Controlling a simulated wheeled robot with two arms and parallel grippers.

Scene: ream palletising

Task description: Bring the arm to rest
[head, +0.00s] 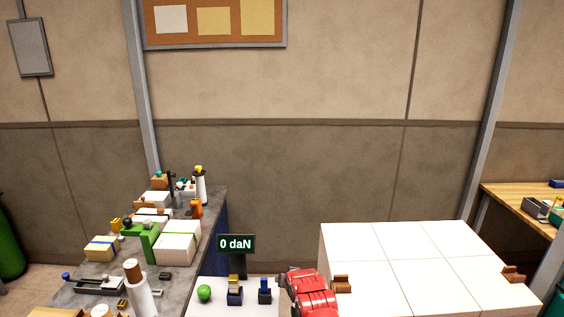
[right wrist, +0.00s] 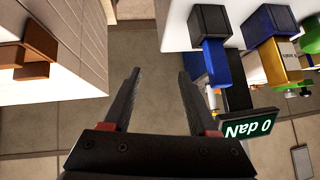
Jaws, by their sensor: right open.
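My right gripper (right wrist: 159,72) is open in the right wrist view. Its two dark fingers are apart, with only floor tiles visible between them. It hangs in the gap between a large white block of reams (right wrist: 60,45) and a small white-topped stand. In the head view a red part of my right arm shows at the bottom middle, beside the white block (head: 425,265); the fingers cannot be made out there. My left gripper is not in view.
A "0 daN" display (head: 236,244) stands at the white-topped stand (head: 215,295), which holds a green ball (head: 204,292) and blue-and-dark blocks. Brown corner pieces (head: 342,284) sit at the white block. A cluttered grey bench (head: 75,287) stands left, a wooden bench (head: 507,197) right.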

